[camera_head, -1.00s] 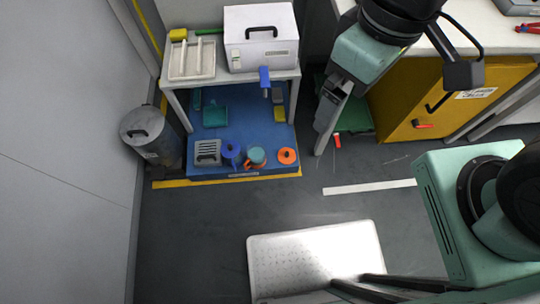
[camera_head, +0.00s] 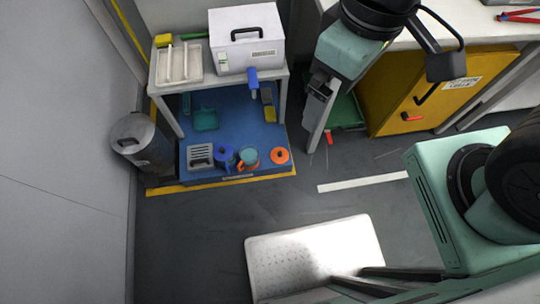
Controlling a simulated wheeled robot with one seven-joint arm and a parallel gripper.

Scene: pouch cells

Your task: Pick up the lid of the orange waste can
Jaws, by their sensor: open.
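An orange disc with a dark centre (camera_head: 280,156) lies on the blue base at its front right; I cannot tell whether it is the lid alone or a can seen from above. Beside it to the left stands a small teal and orange vessel (camera_head: 249,157). No can that is orange all over is plain to see. My gripper (camera_head: 319,90), small and dark, is at the end of my green arm, up and to the right of the disc and well apart from it. It is open, and I see nothing in it.
A blue base (camera_head: 230,128) under a white table (camera_head: 170,88) holds a blue item (camera_head: 224,156) and a grey slotted box (camera_head: 200,156). A white box (camera_head: 246,38) stands on the table. A grey bin (camera_head: 143,143) stands at left.

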